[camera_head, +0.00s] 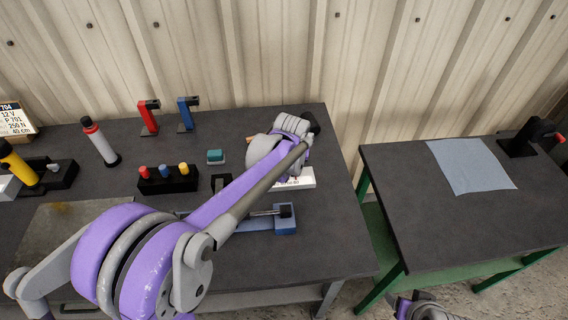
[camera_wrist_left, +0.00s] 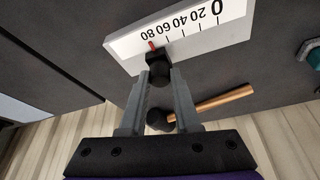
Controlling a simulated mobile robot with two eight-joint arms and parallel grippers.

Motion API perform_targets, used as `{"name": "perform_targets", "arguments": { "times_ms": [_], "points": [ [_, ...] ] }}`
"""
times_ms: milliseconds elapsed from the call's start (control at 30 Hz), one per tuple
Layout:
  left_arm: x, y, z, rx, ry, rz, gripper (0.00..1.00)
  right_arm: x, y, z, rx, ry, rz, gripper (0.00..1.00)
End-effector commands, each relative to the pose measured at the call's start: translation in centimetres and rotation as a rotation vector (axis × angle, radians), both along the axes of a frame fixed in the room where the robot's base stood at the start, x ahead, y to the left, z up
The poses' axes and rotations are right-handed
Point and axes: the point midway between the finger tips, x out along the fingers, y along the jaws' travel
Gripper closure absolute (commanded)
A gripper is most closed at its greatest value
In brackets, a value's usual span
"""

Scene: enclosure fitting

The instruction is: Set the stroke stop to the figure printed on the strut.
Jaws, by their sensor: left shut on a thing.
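My left gripper (camera_wrist_left: 163,82) is shut on a black knob (camera_wrist_left: 159,72) in the left wrist view. The knob is the slider of the stroke stop, at the edge of a white scale (camera_wrist_left: 215,42) marked 0, 20, 40, 60, 80. Its red pointer (camera_wrist_left: 152,45) stands near the 80 mark. In the head view the scale (camera_head: 303,178) shows partly behind my left forearm, which hides the gripper tips. I cannot make out a figure on any strut. A blue part with a rod (camera_head: 284,219) lies in front of the scale, partly covered by my arm.
A placard (camera_head: 14,118) at far left reads 704, 12 V, P 701, 250 N, 40 cm. A white-and-red cylinder (camera_head: 100,143), a yellow-and-black cylinder (camera_head: 18,165) and a block with coloured pegs (camera_head: 168,181) stand on the left. A second table (camera_head: 400,190) holds a cloth (camera_head: 470,166).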

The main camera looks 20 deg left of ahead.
Motion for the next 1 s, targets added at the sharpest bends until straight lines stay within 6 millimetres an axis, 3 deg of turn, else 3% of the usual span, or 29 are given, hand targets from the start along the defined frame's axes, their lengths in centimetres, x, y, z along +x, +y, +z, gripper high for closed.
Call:
{"name": "perform_targets", "arguments": {
  "times_ms": [200,233,400,767,1000],
  "points": [
    [0.0,0.1,0.0,0.000,-0.002,0.000,1.00,0.0,0.0,0.0,0.000,0.000,0.000,0.32],
    [0.0,0.1,0.0,0.000,-0.002,0.000,0.66,0.0,0.0,0.0,0.000,0.000,0.000,0.32],
    [0.0,0.1,0.0,0.000,-0.001,0.000,0.39,0.0,0.0,0.0,0.000,0.000,0.000,0.32],
    [-0.2,0.0,0.6,0.000,-0.001,0.000,0.39,0.0,0.0,0.1,0.000,0.000,0.000,0.32],
    [-1.9,-0.2,4.6,0.001,-0.001,-0.001,0.39,0.1,0.0,0.4,0.000,-0.002,0.000,0.32]
  ]
}}
